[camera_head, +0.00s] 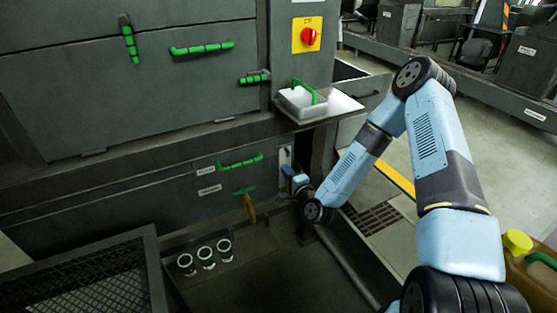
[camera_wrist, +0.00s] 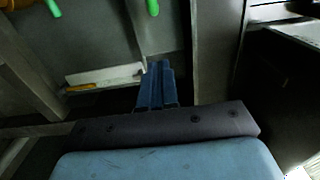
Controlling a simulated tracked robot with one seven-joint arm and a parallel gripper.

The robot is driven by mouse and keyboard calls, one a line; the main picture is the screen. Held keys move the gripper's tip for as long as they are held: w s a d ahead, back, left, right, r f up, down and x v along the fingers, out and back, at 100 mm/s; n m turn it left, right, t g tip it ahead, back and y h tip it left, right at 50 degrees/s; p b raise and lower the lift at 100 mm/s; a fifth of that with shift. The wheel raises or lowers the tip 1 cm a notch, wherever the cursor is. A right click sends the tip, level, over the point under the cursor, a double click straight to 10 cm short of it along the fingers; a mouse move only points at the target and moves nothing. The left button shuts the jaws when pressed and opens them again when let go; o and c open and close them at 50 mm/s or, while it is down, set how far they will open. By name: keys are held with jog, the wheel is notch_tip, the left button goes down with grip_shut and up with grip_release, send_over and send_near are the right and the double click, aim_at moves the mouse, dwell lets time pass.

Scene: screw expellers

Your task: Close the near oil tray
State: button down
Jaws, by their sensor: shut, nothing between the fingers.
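A dark lower front panel (camera_head: 175,197) of the machine carries a green bar handle (camera_head: 240,161) and two small label plates. I cannot tell for sure which part is the near oil tray, or how far it stands out. My gripper (camera_head: 288,172) is at the right end of this lower front, right of the green bar handle and apart from it. In the wrist view my gripper (camera_wrist: 157,68) is shut and empty, its blue fingers side by side before a dark surface. Whether the fingertips touch anything is unclear.
A green T-handle (camera_head: 245,190) with a brass-coloured stem is left of my gripper. A shelf (camera_head: 342,103) with a white green-handled box (camera_head: 298,101) overhangs it. A dark mesh-covered frame (camera_head: 90,290) and several pale rings (camera_head: 206,256) are lower left. A yellow-capped can (camera_head: 517,242) stands right.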

aim_at(269, 147)
jog(key=x, duration=1.3)
jog(key=shift+w, duration=0.3)
jog(key=shift+w+d, duration=0.1)
